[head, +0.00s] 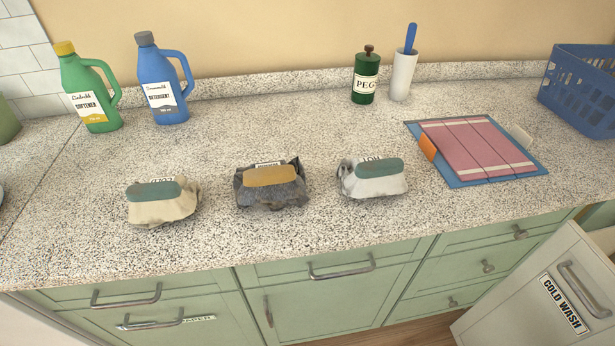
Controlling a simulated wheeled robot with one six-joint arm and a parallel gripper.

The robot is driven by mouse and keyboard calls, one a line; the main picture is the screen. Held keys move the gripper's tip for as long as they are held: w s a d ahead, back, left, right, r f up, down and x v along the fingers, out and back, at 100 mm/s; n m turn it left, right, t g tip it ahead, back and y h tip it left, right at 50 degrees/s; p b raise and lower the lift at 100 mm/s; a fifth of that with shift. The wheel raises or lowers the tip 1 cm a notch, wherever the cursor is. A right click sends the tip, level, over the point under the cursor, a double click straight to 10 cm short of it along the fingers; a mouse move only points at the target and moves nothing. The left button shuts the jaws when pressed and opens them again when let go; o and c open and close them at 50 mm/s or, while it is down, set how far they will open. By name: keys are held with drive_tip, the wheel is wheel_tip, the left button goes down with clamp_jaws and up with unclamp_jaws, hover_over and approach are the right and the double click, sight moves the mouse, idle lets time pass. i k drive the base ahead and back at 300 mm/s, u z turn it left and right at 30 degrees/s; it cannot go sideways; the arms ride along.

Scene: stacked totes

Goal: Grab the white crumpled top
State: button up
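A white crumpled cloth bundle (384,186), probably the white top, lies on the speckled counter right of centre. A green bar-shaped piece lies across its upper side, and a small label, too small to read surely, is partly hidden behind the bar. A cream crumpled bundle (165,211) with a similar green bar lies at the left. A dark grey crumpled bundle (272,195) with a mustard-yellow bar lies between them. The three bundles stand apart from each other. My gripper is not in view.
A green softener bottle (98,108) and a blue detergent bottle (166,97) stand at the back left. A green peg jar (365,84) and white cup (402,77) stand behind. A folding board with pink cloth (470,147) and a blue basket (582,90) are right. An open "COLD WASH" front (540,295) juts out below.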

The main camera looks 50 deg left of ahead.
sight(372, 177)
drive_tip(key=u, duration=1.5)
drive_tip(key=k, duration=0.1)
drive_tip(key=u, duration=1.9)
drive_tip(key=k, duration=1.65)
drive_tip(key=z, duration=0.9)
drive_tip(key=i, duration=1.65)
drive_tip(key=z, duration=0.05)
